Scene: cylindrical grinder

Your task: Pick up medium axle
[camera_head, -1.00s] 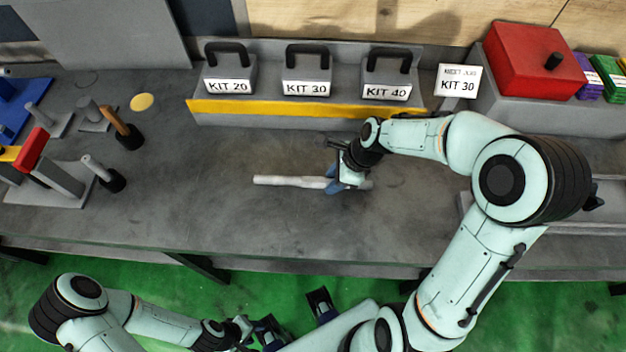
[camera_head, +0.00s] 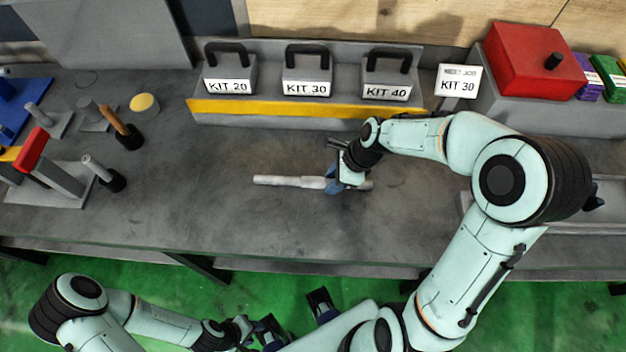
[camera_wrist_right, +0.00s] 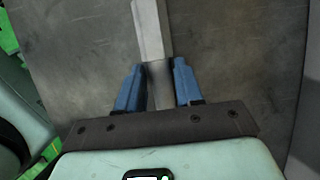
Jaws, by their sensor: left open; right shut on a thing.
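The axle (camera_head: 290,181) is a light grey stepped rod lying left to right over the middle of the grey bench. My right gripper (camera_head: 336,180) is shut around the axle's thicker part, towards its right end. In the right wrist view the axle (camera_wrist_right: 151,35) runs between the blue fingers of the right gripper (camera_wrist_right: 159,88). Whether the axle touches the bench or is slightly raised, I cannot tell. My left gripper (camera_head: 296,318) is open and empty, low in front of the bench over the green floor.
Boxes labelled KIT 20 (camera_head: 230,75), KIT 30 (camera_head: 307,75) and KIT 40 (camera_head: 387,78) stand at the back behind a yellow strip (camera_head: 290,108). A red box (camera_head: 528,65) is at the back right. Stands and a wooden-handled tool (camera_head: 122,127) are at left.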

